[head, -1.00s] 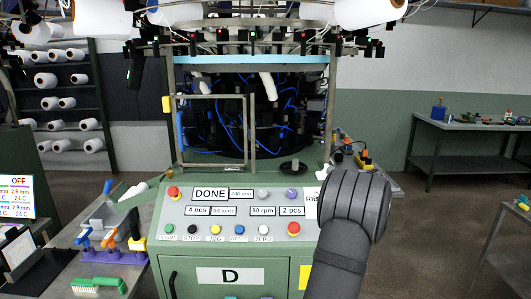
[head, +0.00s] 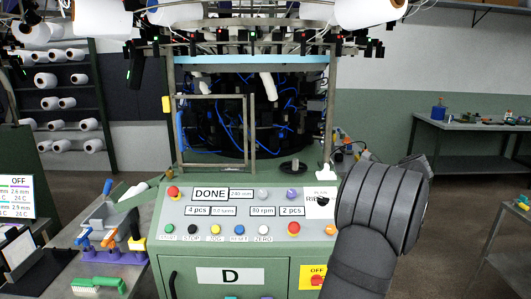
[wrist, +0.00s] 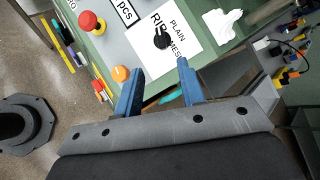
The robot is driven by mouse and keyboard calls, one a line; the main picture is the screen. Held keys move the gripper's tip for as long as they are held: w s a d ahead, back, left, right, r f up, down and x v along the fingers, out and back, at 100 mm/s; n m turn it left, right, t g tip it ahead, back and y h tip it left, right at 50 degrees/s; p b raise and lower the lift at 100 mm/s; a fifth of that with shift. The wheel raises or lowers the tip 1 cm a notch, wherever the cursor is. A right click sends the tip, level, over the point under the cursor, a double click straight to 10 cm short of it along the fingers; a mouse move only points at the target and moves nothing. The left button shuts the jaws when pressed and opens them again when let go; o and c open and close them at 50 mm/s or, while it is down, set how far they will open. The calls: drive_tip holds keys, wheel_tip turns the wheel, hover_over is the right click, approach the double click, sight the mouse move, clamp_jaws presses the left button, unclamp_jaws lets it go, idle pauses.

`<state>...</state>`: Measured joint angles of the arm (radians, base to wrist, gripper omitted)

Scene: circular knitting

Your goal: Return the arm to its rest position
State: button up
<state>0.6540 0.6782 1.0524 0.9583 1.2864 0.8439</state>
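My gripper (wrist: 159,82) shows in the wrist view with its two blue fingers apart and nothing between them. It is in front of the machine's control panel, near a black selector knob on a white plate (wrist: 184,35) marked RIB, PLAIN and MESH. In the head view my dark arm rises at the lower right, and the gripper itself is hidden there. The machine's panel (head: 222,240) reads DONE, 4 pcs, 80 rpm and 2 pcs. The wire-framed gate (head: 213,165) stands in front of the dark machine interior with blue tubes.
A left side table holds a green brush (head: 98,285) and coloured tools on a purple rack (head: 115,256). A red emergency button (wrist: 91,22) projects from the panel. A workbench (head: 470,126) stands at the back right. Open floor lies between it and the machine.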

sight(323, 197)
drive_tip(key=x, duration=1.3)
drive_tip(key=shift+f, duration=0.1)
drive_tip(key=shift+w+a+f, duration=0.2)
drive_tip(key=shift+s+m+t, duration=0.1)
drive_tip(key=shift+m+t, duration=0.4)
drive_tip(key=shift+m, duration=0.4)
drive_tip(key=m+t+h, duration=0.1)
drive_tip(key=m, duration=0.2)
drive_tip(key=shift+m+t, duration=0.4)
drive_tip(key=m+t+h, duration=0.1)
drive_tip(key=m+h, duration=0.1)
drive_tip(key=m, duration=0.1)
drive_tip(key=m+t+h, duration=0.1)
drive_tip(key=m+h, duration=0.1)
drive_tip(key=m, duration=0.2)
